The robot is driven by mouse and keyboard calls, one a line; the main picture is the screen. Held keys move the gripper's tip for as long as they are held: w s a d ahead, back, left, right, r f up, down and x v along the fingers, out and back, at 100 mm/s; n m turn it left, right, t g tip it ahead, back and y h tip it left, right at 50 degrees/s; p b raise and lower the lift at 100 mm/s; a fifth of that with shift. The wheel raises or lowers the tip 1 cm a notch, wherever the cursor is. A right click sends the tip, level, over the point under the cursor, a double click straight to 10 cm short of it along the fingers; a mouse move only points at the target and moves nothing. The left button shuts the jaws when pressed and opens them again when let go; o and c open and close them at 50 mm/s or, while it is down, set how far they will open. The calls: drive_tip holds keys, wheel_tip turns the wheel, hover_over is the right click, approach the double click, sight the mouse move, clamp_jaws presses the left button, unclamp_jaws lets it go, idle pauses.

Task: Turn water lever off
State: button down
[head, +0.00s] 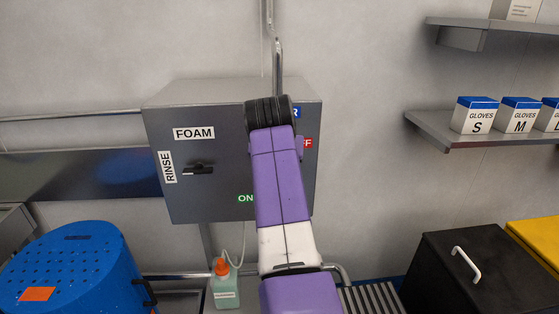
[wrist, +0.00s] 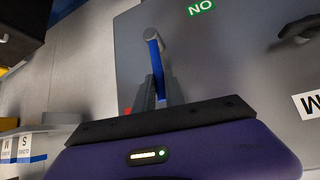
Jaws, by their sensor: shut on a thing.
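The grey control box (head: 225,150) is on the wall in the head view. My arm hides the water lever there. The box's green ON label (head: 245,198) and part of its red OFF label (head: 307,143) show on either side of my arm. In the wrist view the water lever (wrist: 154,52) is a blue bar with a rounded grey end. My gripper (wrist: 160,92) is shut on the lever's blue bar, with a grey finger on each side. The ON label (wrist: 201,7) is upside down beyond the lever. A bit of red (wrist: 127,111) shows left of the fingers.
A black foam/rinse knob (head: 199,170) is on the box's left side. A bottle with an orange cap (head: 223,287) stands below the box. A blue drum (head: 75,265) is at lower left. A black bin (head: 460,275) and a shelf with glove boxes (head: 476,115) are at right.

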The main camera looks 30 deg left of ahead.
drive_tip(key=shift+d+f, duration=0.1)
drive_tip(key=c, duration=1.4)
unclamp_jaws()
drive_tip(key=shift+w, duration=0.1)
drive_tip(key=b+v, duration=0.2)
drive_tip(key=v, duration=0.5)
drive_tip(key=shift+s+r, duration=0.25)
drive_tip(key=shift+s, duration=0.05)
